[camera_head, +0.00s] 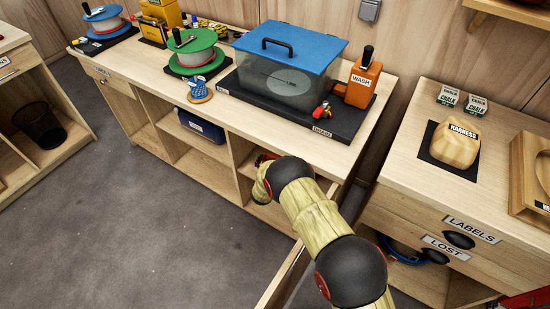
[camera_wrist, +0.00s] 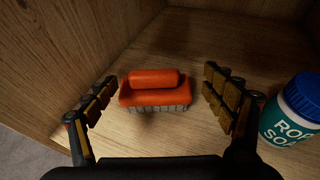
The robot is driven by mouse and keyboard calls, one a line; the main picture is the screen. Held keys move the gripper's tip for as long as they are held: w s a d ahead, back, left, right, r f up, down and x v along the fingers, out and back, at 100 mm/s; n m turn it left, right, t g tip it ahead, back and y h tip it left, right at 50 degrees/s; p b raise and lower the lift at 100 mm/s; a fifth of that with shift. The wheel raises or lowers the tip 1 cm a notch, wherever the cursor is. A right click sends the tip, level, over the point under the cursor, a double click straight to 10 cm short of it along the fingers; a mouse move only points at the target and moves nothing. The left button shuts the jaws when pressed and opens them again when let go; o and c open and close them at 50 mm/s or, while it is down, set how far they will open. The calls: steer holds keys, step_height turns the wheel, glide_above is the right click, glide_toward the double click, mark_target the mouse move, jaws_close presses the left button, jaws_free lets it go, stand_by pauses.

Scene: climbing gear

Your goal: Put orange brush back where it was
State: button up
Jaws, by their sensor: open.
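The orange brush (camera_wrist: 154,94) has a red-orange body with a rounded handle on top and pale bristles below. In the wrist view it is on the wooden floor of a shelf compartment. My gripper (camera_wrist: 157,95) is open, with one finger on each side of the brush and a visible gap to each. In the head view my arm reaches down into an open compartment under the middle counter, and the gripper and brush are mostly hidden there.
Wooden compartment walls rise left and behind. A blue bin (camera_head: 203,127) sits in a neighbouring compartment.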

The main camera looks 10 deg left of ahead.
steer(key=p+v, duration=0.3)
steer(key=v, duration=0.7)
steer(key=shift+r, duration=0.1)
steer(key=shift+r, duration=0.1)
